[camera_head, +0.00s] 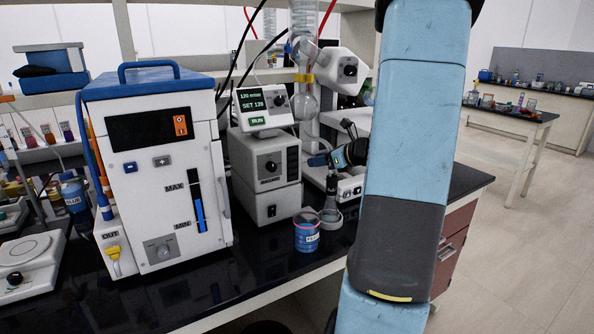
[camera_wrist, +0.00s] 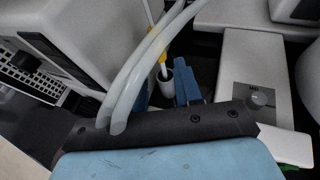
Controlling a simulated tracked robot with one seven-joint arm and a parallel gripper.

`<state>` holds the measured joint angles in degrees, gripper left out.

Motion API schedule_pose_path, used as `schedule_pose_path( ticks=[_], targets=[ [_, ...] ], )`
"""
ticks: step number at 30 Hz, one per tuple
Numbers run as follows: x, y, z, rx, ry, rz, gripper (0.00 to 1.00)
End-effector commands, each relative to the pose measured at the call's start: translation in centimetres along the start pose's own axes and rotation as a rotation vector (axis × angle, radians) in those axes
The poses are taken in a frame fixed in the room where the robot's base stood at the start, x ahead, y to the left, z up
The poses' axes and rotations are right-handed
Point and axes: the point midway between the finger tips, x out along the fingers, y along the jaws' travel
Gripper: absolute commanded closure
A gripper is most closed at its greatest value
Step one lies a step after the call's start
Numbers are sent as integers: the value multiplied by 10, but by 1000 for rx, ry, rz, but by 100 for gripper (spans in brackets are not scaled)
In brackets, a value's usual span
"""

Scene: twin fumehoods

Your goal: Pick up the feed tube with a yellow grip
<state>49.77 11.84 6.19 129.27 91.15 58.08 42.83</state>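In the wrist view, a small yellow grip (camera_wrist: 163,58) sits on a thin pale tube above the mouth of a grey cup-like holder (camera_wrist: 166,84). My gripper (camera_wrist: 165,90) shows there as two blue fingers, spread apart on either side of the holder; the left finger is partly hidden by curved translucent tubes (camera_wrist: 140,75). In the head view, my gripper (camera_head: 318,160) points left beside the grey pump unit, its body partly behind my arm. The yellow grip cannot be made out there. I see nothing held between the fingers.
A white chiller (camera_head: 160,170) with a yellow plug (camera_head: 113,253) stands left. A stacked pump unit (camera_head: 265,170) is close to my gripper. A blue labelled jar (camera_head: 307,235) stands at the bench front. Glassware (camera_head: 304,100) hangs behind.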

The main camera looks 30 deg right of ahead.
Motion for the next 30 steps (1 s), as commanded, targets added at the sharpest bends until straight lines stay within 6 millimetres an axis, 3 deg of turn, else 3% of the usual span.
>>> schedule_pose_path(
  ticks=[11,21,28,30],
  targets=[
    [23,1,-1,0,1,2,66],
    [64,3,-2,-1,1,3,66],
    [66,3,-2,-2,1,1,66],
    [66,3,-2,-2,1,1,72]
  ],
)
